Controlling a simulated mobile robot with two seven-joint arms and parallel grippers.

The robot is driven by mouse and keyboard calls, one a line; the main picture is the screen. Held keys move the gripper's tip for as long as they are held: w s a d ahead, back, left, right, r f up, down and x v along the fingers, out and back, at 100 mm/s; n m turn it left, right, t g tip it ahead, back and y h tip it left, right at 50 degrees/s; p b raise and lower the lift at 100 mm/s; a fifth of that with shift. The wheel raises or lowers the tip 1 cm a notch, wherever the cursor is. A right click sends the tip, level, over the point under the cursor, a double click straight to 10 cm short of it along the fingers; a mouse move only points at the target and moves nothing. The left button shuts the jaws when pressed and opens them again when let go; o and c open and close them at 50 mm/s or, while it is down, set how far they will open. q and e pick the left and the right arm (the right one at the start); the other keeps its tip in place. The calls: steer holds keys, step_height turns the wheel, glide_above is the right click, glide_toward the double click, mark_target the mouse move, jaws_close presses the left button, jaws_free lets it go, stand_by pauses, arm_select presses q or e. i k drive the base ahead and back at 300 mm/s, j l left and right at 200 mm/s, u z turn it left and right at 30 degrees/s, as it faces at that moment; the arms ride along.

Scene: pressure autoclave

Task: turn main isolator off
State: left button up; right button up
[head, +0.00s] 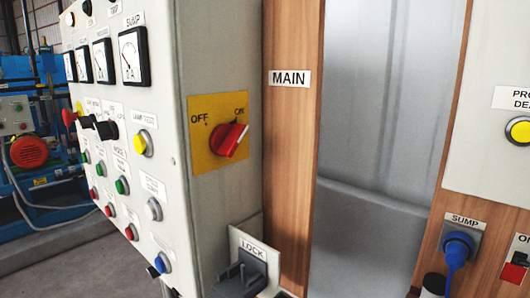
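The main isolator is a red rotary knob (231,140) on a yellow plate (205,162) on the side of a pale control cabinet. OFF is printed at the plate's upper left and ON at its upper right. The knob's handle is tilted, its upper end pointing to the upper right toward ON. A MAIN label (290,78) is on the wooden post to its right. Neither of my grippers shows in the head view.
The cabinet front (115,175) carries gauges, switches and coloured buttons. Below the isolator is a grey LOCK fitting (243,272). At right are a blue SUMP plug (457,247) and a yellow button (519,130). Blue machinery (40,150) stands at far left.

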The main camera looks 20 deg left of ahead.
mark_target(225, 138)
steer(key=k+l, duration=0.1)
steer(key=l, duration=0.35)
steer(key=k+l+u, duration=0.1)
steer(key=l, duration=0.35)
steer(key=k+l, duration=0.15)
steer(key=l, duration=0.25)
steer(key=j, duration=0.25)
steer(key=i+j, duration=0.15)
